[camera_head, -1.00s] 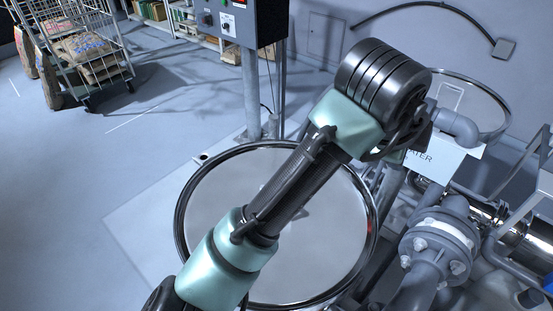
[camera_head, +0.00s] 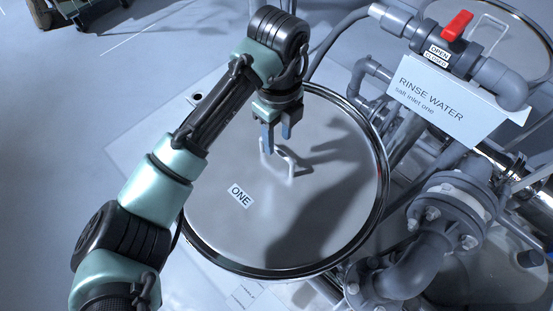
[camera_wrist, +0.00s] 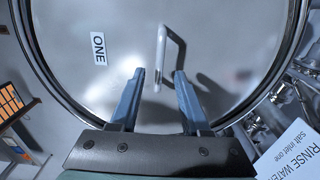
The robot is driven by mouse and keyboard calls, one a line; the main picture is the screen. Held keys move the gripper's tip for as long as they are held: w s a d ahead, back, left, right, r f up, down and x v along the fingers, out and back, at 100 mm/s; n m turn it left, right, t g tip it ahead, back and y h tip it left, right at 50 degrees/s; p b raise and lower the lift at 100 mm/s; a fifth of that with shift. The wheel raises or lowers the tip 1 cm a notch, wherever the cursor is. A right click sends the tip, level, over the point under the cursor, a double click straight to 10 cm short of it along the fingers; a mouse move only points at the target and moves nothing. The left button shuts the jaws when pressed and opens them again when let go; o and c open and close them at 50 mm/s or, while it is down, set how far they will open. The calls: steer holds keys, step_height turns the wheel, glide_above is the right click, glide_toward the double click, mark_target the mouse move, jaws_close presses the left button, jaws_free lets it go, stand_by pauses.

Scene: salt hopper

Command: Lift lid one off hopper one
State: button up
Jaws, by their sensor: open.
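Lid one (camera_head: 315,219) is a round grey metal disc with a label reading ONE (camera_head: 240,195). It lies flat on hopper one, whose shiny rim (camera_head: 385,190) runs around it. A pale bar handle (camera_head: 284,160) stands up from the lid; it also shows in the wrist view (camera_wrist: 161,55). My gripper (camera_head: 277,143) points down over the lid at the handle's far end. In the wrist view my gripper (camera_wrist: 158,76) is open, with the handle's near end showing between and just beyond the fingertips. I cannot tell whether they touch it.
A rinse water pipe with a red valve handle (camera_head: 457,25) and a white sign (camera_head: 437,98) stands right of the hopper. Grey flanged pipework (camera_head: 440,215) crowds the lower right. Another round lid with a handle (camera_head: 492,28) is at the upper right. The floor at left is open.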

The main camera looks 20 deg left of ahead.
mark_target(277, 148)
step_height(277, 148, down, 5)
steer(key=shift+a+f+p, duration=0.15)
steer(key=shift+p, duration=0.4)
jaws_close()
stand_by(1.1)
